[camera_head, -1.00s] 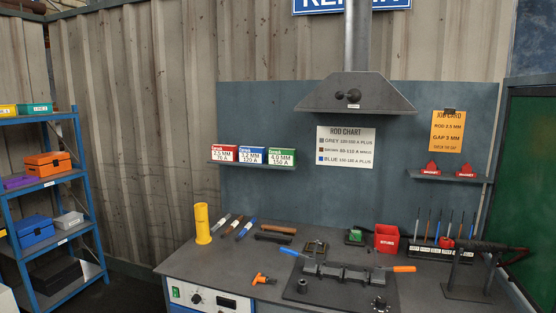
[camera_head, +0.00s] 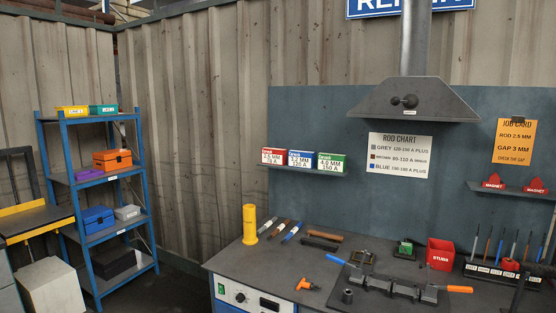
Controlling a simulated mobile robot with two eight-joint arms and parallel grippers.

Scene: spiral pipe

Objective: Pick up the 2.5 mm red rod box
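The red rod box (camera_head: 273,156), labelled 2.5 mm, stands on a small wall shelf (camera_head: 294,170) on the blue-grey back panel. It is the leftmost of three boxes. The blue 3.2 mm box (camera_head: 301,159) stands to its right, and the green 4.0 mm box (camera_head: 331,163) is at the right end. Neither of my grippers is in view, so whether they are open or shut does not show.
A workbench (camera_head: 240,263) lies below the shelf, with a yellow cylinder (camera_head: 249,225), tools, a clamp fixture and a red stubs bin (camera_head: 440,254). A grey hood (camera_head: 405,98) hangs to the right. A blue rack (camera_head: 99,195) stands at left, with floor between it and the bench.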

